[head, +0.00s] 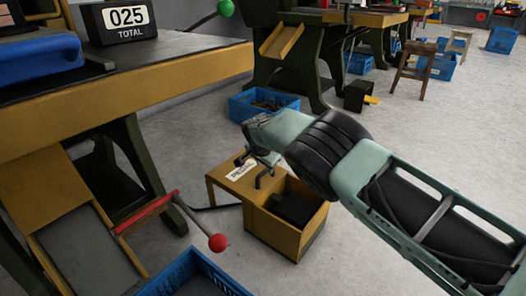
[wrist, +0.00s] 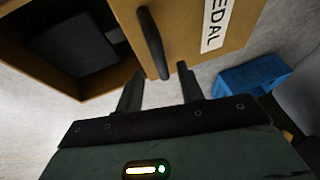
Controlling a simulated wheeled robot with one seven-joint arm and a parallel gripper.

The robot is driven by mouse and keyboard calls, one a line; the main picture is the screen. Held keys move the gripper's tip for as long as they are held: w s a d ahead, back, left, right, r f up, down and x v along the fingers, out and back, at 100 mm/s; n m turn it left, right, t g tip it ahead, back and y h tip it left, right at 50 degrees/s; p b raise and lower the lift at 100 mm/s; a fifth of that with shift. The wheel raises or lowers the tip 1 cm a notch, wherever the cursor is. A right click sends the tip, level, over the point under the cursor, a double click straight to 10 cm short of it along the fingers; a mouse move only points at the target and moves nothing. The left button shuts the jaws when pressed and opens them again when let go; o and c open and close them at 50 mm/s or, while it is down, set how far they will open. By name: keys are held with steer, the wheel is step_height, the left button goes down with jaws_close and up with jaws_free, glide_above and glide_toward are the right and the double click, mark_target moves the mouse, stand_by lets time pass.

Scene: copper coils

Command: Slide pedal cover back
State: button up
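The pedal box (head: 288,236) is a yellow-brown open-topped box on the floor in the head view. A dark pedal (head: 294,209) lies inside; it also shows in the wrist view (wrist: 82,40). The yellow cover (head: 219,181) sticks out to the left of the box, leaving the pedal uncovered. The cover has a white PEDAL label (wrist: 216,22) and a dark bar handle (wrist: 151,40). My gripper (head: 262,164) is over the cover at the handle. In the wrist view, my gripper (wrist: 159,74) is open, with the handle's near end between its fingertips and gaps on both sides.
A workbench (head: 120,98) stands at left, with a red lever (head: 148,213) below it. A blue crate (head: 196,276) is at the bottom edge. Another blue crate (head: 262,104) stands behind the box. The floor right of the box is clear.

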steer(key=p+v, duration=0.4)
steer(key=v, duration=0.5)
steer(key=shift+r+p, duration=0.2)
steer(key=shift+p, duration=0.15)
